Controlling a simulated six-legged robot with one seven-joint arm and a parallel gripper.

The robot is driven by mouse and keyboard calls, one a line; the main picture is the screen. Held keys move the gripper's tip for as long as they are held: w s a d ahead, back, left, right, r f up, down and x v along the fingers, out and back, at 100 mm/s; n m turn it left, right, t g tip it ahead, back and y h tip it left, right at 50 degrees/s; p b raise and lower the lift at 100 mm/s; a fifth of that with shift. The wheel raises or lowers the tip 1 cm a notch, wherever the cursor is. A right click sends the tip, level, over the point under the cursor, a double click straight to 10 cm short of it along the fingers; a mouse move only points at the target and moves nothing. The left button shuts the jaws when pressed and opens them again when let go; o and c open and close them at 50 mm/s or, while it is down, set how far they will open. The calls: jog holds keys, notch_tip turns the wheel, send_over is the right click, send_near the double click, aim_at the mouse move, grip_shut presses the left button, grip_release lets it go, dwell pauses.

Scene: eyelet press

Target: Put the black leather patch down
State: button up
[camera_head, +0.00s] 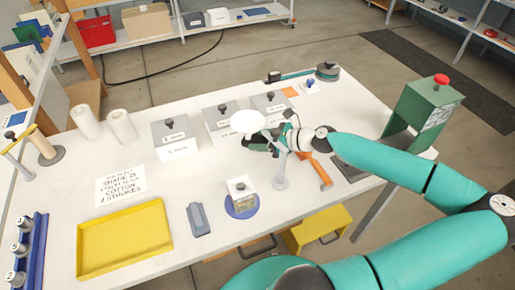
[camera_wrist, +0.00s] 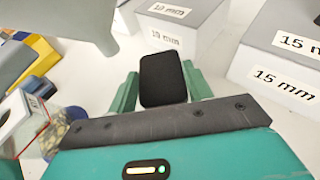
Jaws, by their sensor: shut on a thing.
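The black leather patch (camera_wrist: 163,80) is a small dark rounded rectangle in the wrist view. My gripper (camera_wrist: 160,88) is shut on it, with a green finger at each side. In the head view my gripper (camera_head: 262,143) is above the white table, close to the labelled grey boxes. A white lamp head partly covers it there, and I cannot make out the patch clearly. The wrist view does not show clearly whether the patch touches the table.
Grey boxes with white labels (camera_head: 221,127) stand just behind my gripper. The white lamp head (camera_head: 247,121) is very close. A yellow tray (camera_head: 125,236), a round pot (camera_head: 241,205) and a green press (camera_head: 424,103) with a red knob share the table.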

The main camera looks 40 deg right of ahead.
aim_at(258, 154)
jog(key=shift+w+a+f, duration=0.15)
jog(key=shift+a+f, duration=0.15)
jog(key=shift+f, duration=0.05)
jog(key=shift+w+a+f, duration=0.1)
jog(key=shift+f, duration=1.65)
jog(key=o, duration=0.9)
jog(key=shift+f, duration=0.1)
jog(key=shift+o, duration=0.2)
